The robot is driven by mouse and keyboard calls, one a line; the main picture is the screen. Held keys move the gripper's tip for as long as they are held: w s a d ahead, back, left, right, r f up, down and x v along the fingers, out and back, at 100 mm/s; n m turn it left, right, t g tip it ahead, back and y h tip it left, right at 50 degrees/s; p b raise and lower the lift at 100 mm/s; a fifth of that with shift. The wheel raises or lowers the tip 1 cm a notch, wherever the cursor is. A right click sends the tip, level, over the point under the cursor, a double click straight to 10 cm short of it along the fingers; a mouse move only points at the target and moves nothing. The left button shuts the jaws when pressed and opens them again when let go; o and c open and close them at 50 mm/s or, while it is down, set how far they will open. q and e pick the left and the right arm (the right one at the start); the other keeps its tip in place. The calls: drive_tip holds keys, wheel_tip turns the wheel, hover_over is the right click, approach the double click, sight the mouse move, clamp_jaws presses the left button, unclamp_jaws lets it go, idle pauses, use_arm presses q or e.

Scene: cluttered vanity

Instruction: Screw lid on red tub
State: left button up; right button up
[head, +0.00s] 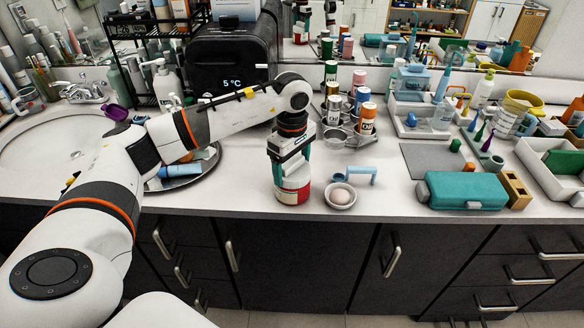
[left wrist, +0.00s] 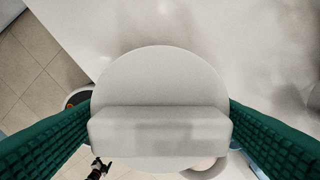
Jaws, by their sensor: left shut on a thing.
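The red tub (head: 293,194), with a pale label band, stands upright near the front edge of the counter. My left gripper (head: 291,172) points straight down over the tub. Its green fingers (left wrist: 160,128) are shut on the raised bar of a round off-white lid (left wrist: 160,75), which fills the middle of the left wrist view. The lid hides the tub's mouth there, and the fingers mostly hide the lid in the head view. I cannot tell whether the lid is seated or threaded. My right gripper is not in view.
A small white bowl with an egg (head: 340,196) and a light blue stand (head: 357,174) are close right of the tub. A round tray (head: 207,163) lies left. Cans (head: 366,118) stand behind. A teal case (head: 466,190) is further right.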

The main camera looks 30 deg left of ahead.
use_arm(q)
drive_tip(key=shift+m, duration=0.9)
drive_tip(key=m+b, duration=0.1)
drive_tip(key=m, duration=0.1)
drive_tip(key=shift+m, duration=0.3)
drive_tip(key=shift+r+m+b, duration=0.1)
drive_tip(key=shift+m+b, duration=0.25)
drive_tip(key=shift+m, duration=0.65)
drive_tip(key=shift+m+b, duration=0.5)
drive_tip(key=shift+m, duration=1.8)
